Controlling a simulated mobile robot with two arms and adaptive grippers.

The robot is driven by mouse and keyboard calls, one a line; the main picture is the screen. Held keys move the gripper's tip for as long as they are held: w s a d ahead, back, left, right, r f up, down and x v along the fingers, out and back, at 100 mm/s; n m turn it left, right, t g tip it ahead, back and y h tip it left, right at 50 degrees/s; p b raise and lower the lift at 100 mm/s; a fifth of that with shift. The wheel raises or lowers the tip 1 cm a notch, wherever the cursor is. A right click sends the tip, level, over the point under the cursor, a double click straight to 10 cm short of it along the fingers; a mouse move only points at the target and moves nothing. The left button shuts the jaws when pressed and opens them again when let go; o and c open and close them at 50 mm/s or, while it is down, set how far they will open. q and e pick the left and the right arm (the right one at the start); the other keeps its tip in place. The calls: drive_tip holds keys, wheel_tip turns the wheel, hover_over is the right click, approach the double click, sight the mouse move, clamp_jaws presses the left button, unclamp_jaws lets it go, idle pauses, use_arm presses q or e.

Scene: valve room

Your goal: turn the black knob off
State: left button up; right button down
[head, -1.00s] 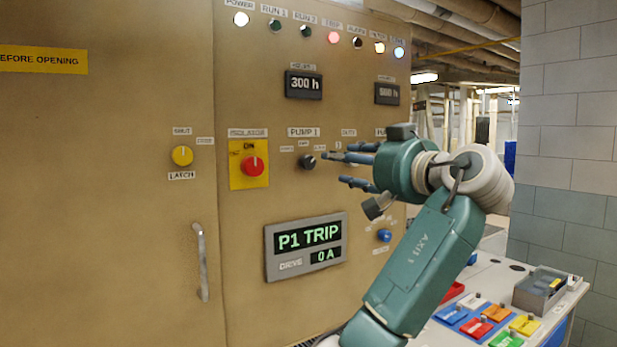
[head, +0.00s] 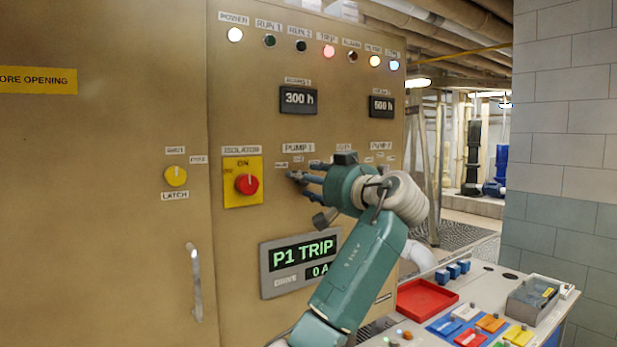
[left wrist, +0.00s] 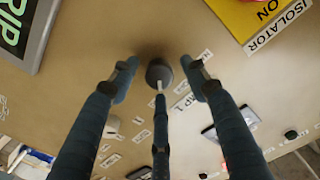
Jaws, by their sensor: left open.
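The black knob (left wrist: 159,72) is on the cabinet panel below the PUMP 1 label (head: 298,147). In the left wrist view its pale pointer mark faces down the picture. My left gripper (head: 305,182) is open, its fingers reaching to the panel. In the left wrist view two fingertips sit on either side of the knob and the third finger lies below it. Gaps show between the side fingers and the knob; whether the third finger touches it I cannot tell. In the head view the fingers largely hide the knob. My right gripper is not in view.
A red isolator knob (head: 247,184) on a yellow plate is left of my gripper. A display (head: 300,262) reading P1 TRIP is below. A door handle (head: 195,283) sticks out at the left. A bench with a red tray (head: 428,298) stands at lower right.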

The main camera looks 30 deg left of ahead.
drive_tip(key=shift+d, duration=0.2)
use_arm(q)
drive_tip(key=c, duration=1.1)
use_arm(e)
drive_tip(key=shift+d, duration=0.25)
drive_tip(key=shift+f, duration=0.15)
